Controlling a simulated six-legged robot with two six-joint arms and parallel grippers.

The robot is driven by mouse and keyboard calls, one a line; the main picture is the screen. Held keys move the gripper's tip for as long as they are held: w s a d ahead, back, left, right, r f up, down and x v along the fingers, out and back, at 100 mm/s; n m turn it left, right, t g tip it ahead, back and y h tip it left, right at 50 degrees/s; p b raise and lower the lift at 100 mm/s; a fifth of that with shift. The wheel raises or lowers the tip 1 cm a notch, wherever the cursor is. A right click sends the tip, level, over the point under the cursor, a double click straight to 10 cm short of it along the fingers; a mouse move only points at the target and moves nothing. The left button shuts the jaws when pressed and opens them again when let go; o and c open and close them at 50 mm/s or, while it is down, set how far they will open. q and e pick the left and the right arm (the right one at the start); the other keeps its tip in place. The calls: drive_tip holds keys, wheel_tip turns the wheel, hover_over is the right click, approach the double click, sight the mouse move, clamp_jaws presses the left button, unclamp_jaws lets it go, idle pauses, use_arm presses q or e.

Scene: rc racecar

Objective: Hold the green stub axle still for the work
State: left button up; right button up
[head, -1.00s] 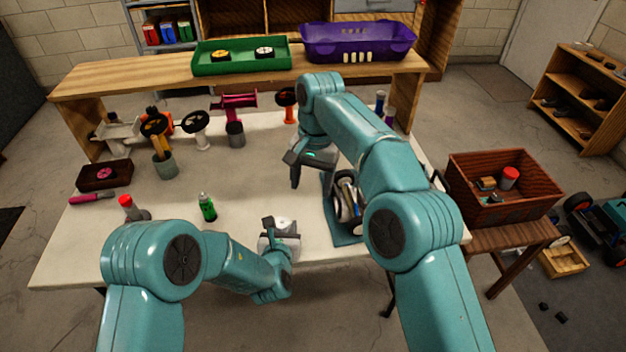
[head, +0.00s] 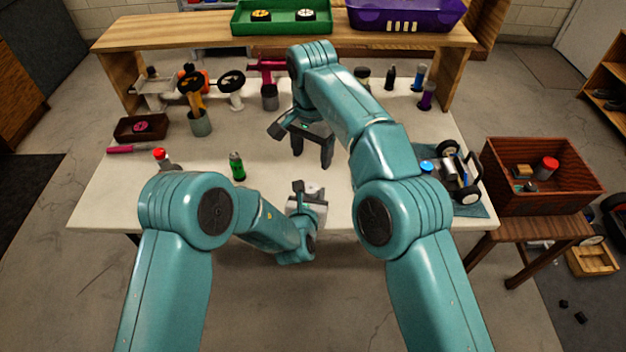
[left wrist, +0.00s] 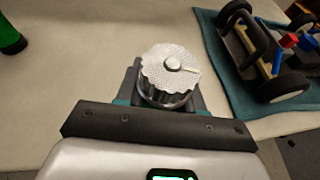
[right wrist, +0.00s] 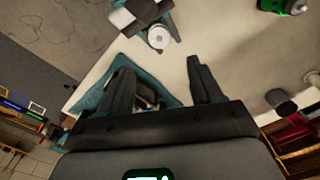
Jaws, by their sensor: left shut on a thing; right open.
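My left gripper (left wrist: 170,95) is shut on a round silver-grey piece (left wrist: 170,72) with a knurled rim and a small hub. In the head view this gripper (head: 306,192) is low over the table's front edge. I see no green on the held piece; anything beneath its disc is hidden. My right gripper (head: 312,158) is open and empty, fingers down, behind the left gripper and apart from it. The right wrist view shows the spread fingers (right wrist: 165,85), with the held piece (right wrist: 158,37) beyond them.
A car chassis (head: 460,180) lies on a teal mat (head: 478,210) at the right, partly hidden by my right arm. A green bottle (head: 237,166) and a red-capped bottle (head: 161,158) stand left. A red-brown crate (head: 545,195) is right of the table. The front-left tabletop is clear.

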sight(311, 186)
wheel_tip(311, 186, down, 10)
drive_tip(key=shift+r, duration=0.25)
drive_tip(key=shift+a+f, duration=0.2)
drive_tip(key=shift+f, duration=0.25)
drive_tip(key=shift+d, duration=0.1)
drive_tip(key=c, duration=1.1)
drive_tip(key=shift+o, duration=0.2)
drive_tip(key=shift+m, duration=0.8)
